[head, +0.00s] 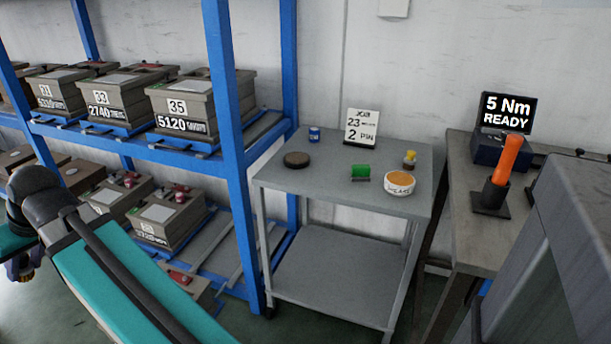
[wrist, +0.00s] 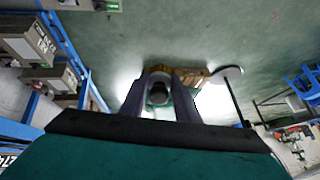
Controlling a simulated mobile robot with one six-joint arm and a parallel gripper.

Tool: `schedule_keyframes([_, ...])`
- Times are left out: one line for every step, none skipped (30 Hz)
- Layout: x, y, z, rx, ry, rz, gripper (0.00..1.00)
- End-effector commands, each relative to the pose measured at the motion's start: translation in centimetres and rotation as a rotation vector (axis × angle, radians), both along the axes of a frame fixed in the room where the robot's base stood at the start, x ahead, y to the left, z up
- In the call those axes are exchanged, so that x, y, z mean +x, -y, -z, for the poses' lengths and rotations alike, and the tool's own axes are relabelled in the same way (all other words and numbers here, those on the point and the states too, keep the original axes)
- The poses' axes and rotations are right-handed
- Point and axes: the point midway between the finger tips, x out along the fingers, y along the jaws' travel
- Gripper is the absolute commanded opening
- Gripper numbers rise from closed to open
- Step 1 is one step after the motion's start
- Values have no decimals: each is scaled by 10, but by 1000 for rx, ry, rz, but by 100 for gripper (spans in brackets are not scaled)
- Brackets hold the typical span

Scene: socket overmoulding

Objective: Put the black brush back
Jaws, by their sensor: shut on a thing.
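My gripper (wrist: 160,92) is shut on a dark, round-ended thing, which looks like the black brush (wrist: 158,94). Only its end shows between the fingers in the wrist view; the rest is hidden. The gripper hangs over the green floor, away from the cart. A grey cart (head: 340,190) stands in the middle. On its top are a dark brown round pad (head: 297,159), a green block (head: 361,172) and an orange-topped tub (head: 399,184).
The cart also bears a blue can (head: 314,134), a job card (head: 361,128) and a small yellow bottle (head: 409,159). A blue rack (head: 232,170) with numbered crates stands left. A bench (head: 470,235) at right carries an orange-handled tool (head: 508,158). The cart's lower shelf is empty.

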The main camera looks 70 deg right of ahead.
Motion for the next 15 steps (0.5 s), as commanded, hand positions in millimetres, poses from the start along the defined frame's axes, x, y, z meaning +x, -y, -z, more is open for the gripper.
schedule_keyframes([-2,10,-1,-2,-3,25,6])
schedule_keyframes([-3,16,-1,-5,-5,42,6])
schedule_keyframes([-5,26,-1,-7,-8,70,6])
schedule_keyframes([-6,34,-1,-9,-11,94,6])
schedule_keyframes([-8,43,-1,-11,-15,118,6])
schedule_keyframes([-11,56,-1,-14,-20,156,6])
schedule_keyframes([-14,67,-1,-17,-25,185,6])
schedule_keyframes([-17,78,-2,-19,-29,218,6])
schedule_keyframes([-21,93,-2,-22,-35,262,6])
schedule_keyframes([-25,105,-2,-24,-41,297,6])
schedule_keyframes([-28,116,-2,-26,-46,331,6])
schedule_keyframes([-34,131,-2,-28,-53,378,6])
schedule_keyframes([-38,142,-2,-30,-59,414,6])
schedule_keyframes([-43,154,-2,-32,-65,449,6])
schedule_keyframes([-49,168,-3,-33,-73,495,6])
